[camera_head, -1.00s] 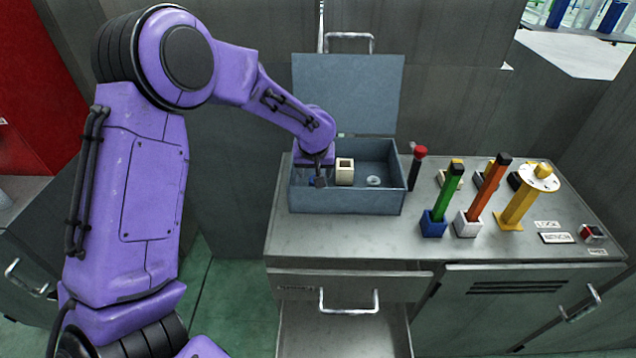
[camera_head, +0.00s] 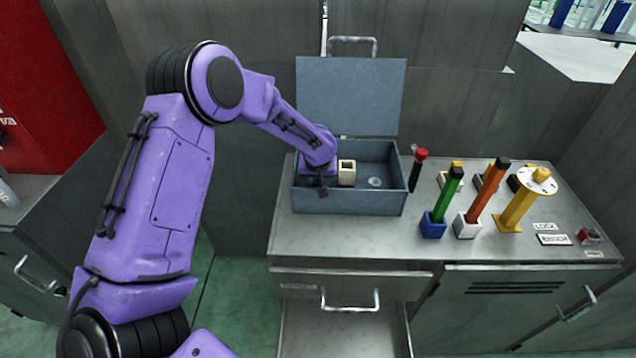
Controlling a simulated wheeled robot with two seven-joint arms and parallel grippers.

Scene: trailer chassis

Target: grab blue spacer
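The open blue-grey box (camera_head: 350,201) stands on the left of the metal worktop, its lid raised at the back. My purple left arm comes in from the left, and my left gripper (camera_head: 322,187) points down inside the left part of the box. The gripper's fingers are mostly hidden behind the wrist and front wall, so whether they hold anything is not visible. A blue spacer cannot be made out in the box now; the gripper covers that spot. A cream square spacer (camera_head: 346,172) is just right of the gripper. My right gripper is out of view.
A pale round piece (camera_head: 375,183) lies in the box's right part. Right of the box stand a red-topped dark post (camera_head: 417,168), a blue holder (camera_head: 433,225) with a green bar, a white holder with an orange bar, and a yellow stand (camera_head: 516,208). A drawer below is open.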

